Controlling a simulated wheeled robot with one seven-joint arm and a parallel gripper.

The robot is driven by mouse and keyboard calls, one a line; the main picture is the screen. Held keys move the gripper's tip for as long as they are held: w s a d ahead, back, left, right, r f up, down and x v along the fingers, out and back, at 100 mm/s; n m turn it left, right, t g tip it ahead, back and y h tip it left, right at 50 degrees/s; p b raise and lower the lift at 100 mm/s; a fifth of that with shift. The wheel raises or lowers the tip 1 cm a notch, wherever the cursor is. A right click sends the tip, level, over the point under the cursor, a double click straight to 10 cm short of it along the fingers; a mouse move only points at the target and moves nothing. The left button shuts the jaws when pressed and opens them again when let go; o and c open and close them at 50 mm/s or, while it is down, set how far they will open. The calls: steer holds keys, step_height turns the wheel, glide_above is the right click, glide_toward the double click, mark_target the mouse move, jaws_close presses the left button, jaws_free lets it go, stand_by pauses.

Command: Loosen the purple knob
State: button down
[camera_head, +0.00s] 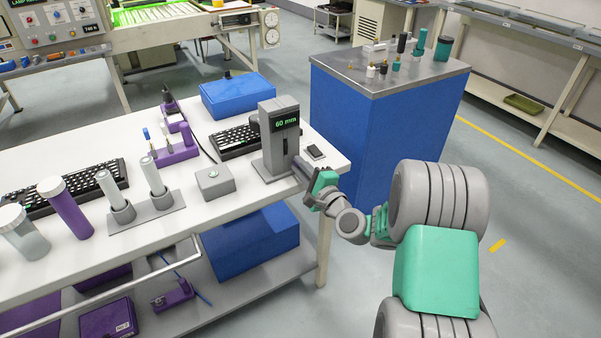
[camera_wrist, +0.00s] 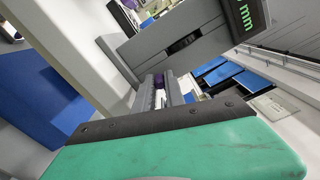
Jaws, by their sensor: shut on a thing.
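The grey gauge stand (camera_head: 280,140) with a green "60 mm" readout stands at the right end of the white table. My gripper (camera_head: 299,166) reaches its right side from the table's right edge. My gripper is shut on the knob. The fingers hide most of it, and I cannot see the knob in the head view.
A small dark pad (camera_head: 315,152) lies right of the stand. A black keyboard (camera_head: 234,141) and a blue box (camera_head: 238,95) are behind it to the left. A grey box with a button (camera_head: 214,182) is nearer left. A blue cabinet (camera_head: 380,125) stands beyond the table.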

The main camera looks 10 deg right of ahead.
steer(key=n+b, duration=0.1)
steer(key=n, duration=0.1)
steer(key=n+b, duration=0.4)
steer(key=shift+f, duration=0.25)
steer(key=n+b, duration=0.2)
steer(key=b, duration=0.1)
steer(key=shift+n, duration=0.4)
steer(key=shift+r+n+b, duration=0.15)
steer(key=shift+n+b, duration=0.8)
steer(key=shift+n, duration=0.15)
steer(key=c, duration=1.4)
jaws_free()
steer(key=shift+s+r, duration=0.1)
